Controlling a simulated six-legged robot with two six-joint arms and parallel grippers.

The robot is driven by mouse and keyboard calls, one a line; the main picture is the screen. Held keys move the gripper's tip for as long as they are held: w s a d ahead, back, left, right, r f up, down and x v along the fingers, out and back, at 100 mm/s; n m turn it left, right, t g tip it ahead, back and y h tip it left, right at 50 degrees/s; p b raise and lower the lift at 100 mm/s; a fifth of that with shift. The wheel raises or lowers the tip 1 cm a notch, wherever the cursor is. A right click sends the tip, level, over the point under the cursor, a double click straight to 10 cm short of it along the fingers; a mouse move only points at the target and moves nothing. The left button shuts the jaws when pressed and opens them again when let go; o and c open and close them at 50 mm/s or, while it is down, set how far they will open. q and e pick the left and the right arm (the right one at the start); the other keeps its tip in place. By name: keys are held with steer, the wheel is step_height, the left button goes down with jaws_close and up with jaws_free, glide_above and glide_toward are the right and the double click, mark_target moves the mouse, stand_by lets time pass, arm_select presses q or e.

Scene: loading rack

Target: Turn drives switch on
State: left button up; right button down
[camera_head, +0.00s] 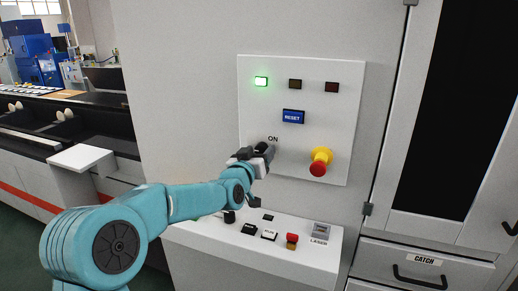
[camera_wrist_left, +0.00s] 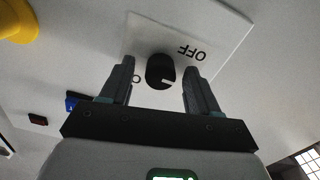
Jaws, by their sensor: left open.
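The drives switch is a round black knob (camera_wrist_left: 160,71) with a small white mark, on a pale plate (camera_wrist_left: 225,25) in the left wrist view. The word OFF is printed right of it there; the other label is mostly hidden by a finger. In the head view the ON label shows just above my gripper. My left gripper (camera_head: 262,152) is at the panel in the head view. In the left wrist view my left gripper (camera_wrist_left: 160,85) is open, with one finger on each side of the knob and gaps visible. My right gripper is not in view.
The panel (camera_head: 345,100) carries a lit green lamp (camera_head: 261,81), two dark lamps, a blue RESET button (camera_head: 293,116) and a yellow-red emergency stop (camera_head: 319,161) close right of my gripper. A lower console (camera_head: 210,235) with several buttons juts out below.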

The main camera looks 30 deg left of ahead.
arm_select(q)
steer(key=shift+w, duration=0.2)
steer(key=shift+s+a+r, duration=0.1)
steer(key=shift+s, duration=0.05)
steer(key=shift+c, duration=0.2)
steer(key=c, duration=1)
